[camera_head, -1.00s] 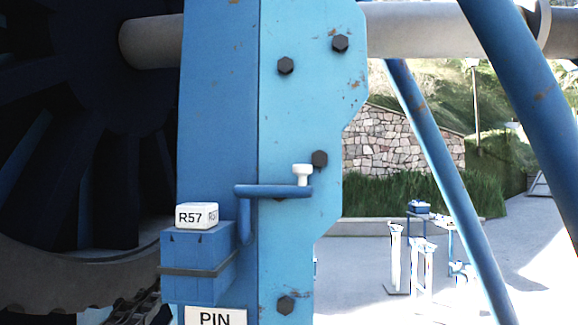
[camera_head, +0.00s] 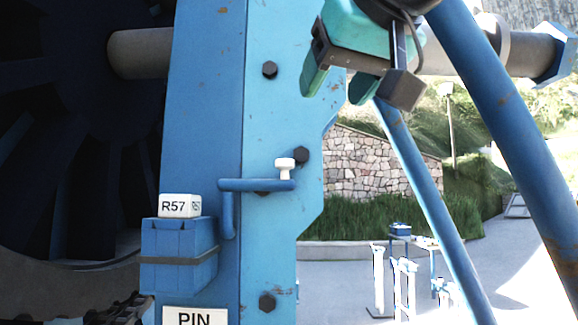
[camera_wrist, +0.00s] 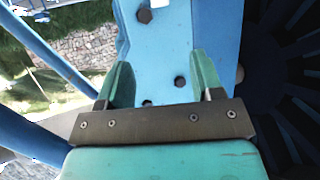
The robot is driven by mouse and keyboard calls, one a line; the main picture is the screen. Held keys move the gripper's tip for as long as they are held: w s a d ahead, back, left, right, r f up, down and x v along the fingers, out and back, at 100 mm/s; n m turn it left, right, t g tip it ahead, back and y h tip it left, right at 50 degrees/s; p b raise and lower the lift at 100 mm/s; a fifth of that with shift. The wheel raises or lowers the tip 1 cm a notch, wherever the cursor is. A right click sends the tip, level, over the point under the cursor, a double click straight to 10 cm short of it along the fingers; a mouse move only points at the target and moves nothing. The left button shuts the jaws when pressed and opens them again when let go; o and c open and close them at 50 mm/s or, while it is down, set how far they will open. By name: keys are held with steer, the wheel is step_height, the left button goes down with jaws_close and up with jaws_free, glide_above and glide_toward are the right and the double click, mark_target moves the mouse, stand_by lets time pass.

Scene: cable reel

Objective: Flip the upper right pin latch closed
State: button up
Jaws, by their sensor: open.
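The pin latch (camera_head: 255,185) is a blue bent handle on the blue steel post (camera_head: 190,110). Its arm lies level, pointing right across the post's plate, and a white knob (camera_head: 285,164) stands up at its right end. The other end bends down beside a blue block (camera_head: 180,248). My gripper (camera_head: 335,93) is open and empty, above and to the right of the knob, clear of the latch. In the wrist view my gripper (camera_wrist: 161,62) has both teal fingers apart, with the blue plate beyond them. A small white piece at the top edge there may be the knob.
A white R57 tag (camera_head: 180,205) sits on the block, and a PIN label (camera_head: 194,317) is below. Dark bolts (camera_head: 270,69) stud the plate. A slanted blue strut (camera_head: 510,140) stands at right, and the dark reel (camera_head: 60,130) fills the left.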

steer(key=x, duration=1.7)
steer(key=shift+b, duration=0.45)
steer(key=shift+w, duration=0.1)
jaws_close()
steer(key=shift+d, duration=0.15)
